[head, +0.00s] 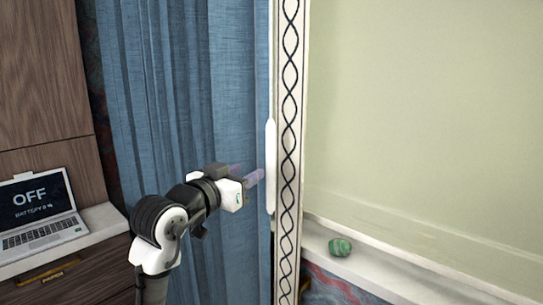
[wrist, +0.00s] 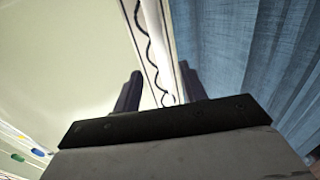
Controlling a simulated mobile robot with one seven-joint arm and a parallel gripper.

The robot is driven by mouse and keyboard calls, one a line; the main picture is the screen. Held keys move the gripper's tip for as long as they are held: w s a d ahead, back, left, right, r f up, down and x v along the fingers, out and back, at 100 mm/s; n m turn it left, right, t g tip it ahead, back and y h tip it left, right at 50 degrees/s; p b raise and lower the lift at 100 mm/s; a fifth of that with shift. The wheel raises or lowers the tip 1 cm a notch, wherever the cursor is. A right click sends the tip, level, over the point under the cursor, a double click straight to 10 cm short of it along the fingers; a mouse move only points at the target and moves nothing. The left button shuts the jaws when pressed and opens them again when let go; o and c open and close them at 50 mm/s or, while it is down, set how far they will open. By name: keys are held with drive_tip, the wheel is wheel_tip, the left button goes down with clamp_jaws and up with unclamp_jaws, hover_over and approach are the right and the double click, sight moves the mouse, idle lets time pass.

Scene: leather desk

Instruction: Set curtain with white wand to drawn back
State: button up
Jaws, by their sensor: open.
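The blue curtain (head: 165,80) hangs in loose folds, spread across the left and middle of the head view. It also shows at the right of the wrist view (wrist: 240,50). The white wand (head: 270,165) is a slim upright bar at the curtain's right edge, beside the patterned post. My gripper (head: 256,177) is open, with its fingertips close to the wand's left side. I cannot tell whether they touch it. In the wrist view the two dark fingers (wrist: 160,88) stand apart, with the pale post between them; the wand is not clear there.
The white post (head: 289,130) with a black twisted pattern stands just right of the wand. A pale green panel (head: 430,110) fills the right, above a white ledge (head: 400,262) with a green stone (head: 340,247). A laptop (head: 38,208) sits at the left by a wooden cabinet (head: 45,75).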

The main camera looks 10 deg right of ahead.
sight(268, 161)
drive_tip(key=p+x, duration=0.3)
drive_tip(key=x, duration=0.8)
drive_tip(key=shift+w+d, duration=0.1)
drive_tip(key=shift+d, duration=0.05)
drive_tip(key=shift+c, duration=0.4)
clamp_jaws()
